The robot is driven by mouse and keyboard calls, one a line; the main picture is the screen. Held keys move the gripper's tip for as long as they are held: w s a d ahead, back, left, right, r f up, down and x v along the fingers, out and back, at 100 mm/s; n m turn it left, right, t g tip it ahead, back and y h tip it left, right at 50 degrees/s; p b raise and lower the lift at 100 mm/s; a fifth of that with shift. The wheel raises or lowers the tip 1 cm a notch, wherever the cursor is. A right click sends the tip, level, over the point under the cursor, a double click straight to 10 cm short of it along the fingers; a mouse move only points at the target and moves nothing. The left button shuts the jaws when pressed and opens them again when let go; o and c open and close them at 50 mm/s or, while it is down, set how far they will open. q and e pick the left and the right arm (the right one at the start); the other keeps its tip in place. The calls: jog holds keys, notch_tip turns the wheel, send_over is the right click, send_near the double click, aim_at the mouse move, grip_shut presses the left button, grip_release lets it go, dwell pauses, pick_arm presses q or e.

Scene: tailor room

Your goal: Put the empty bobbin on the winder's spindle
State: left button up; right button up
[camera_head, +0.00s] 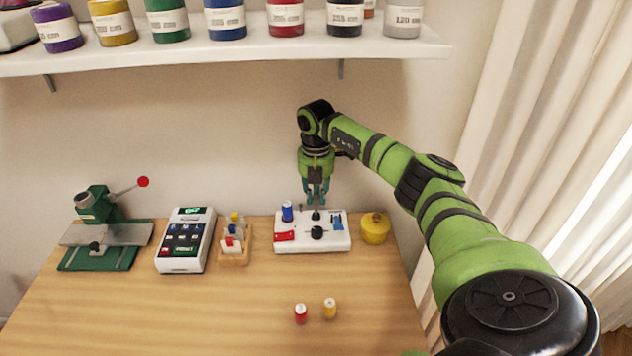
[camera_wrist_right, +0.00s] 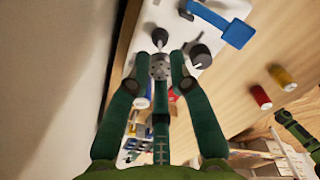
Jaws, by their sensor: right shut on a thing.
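The winder (camera_head: 340,241) is a white base at the back right of the table. A blue thread spool (camera_head: 287,211), a black knob (camera_head: 317,233) and a blue lever (camera_head: 337,222) are on it. My right gripper (camera_head: 318,200) points straight down just above the winder's back part. In the right wrist view its fingers are shut on a grey metal bobbin (camera_wrist_right: 160,67) with small holes in its face. A small dark post (camera_wrist_right: 159,37), seemingly the spindle, shows just past the bobbin. I cannot tell whether they touch. My left gripper is not seen in the head view.
A yellow round pot (camera_head: 376,228) stands close right of the winder. A wooden thread holder (camera_head: 234,258), a white card terminal (camera_head: 186,240) and a green press (camera_head: 100,240) stand to the left. A shelf (camera_head: 230,52) hangs above.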

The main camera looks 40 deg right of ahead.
jog(key=o, duration=0.4)
jog(key=shift+o, duration=0.2)
jog(key=shift+r, duration=0.1)
notch_tip(320, 180, up, 11)
jog(key=p, duration=0.9)
dwell(0.7)
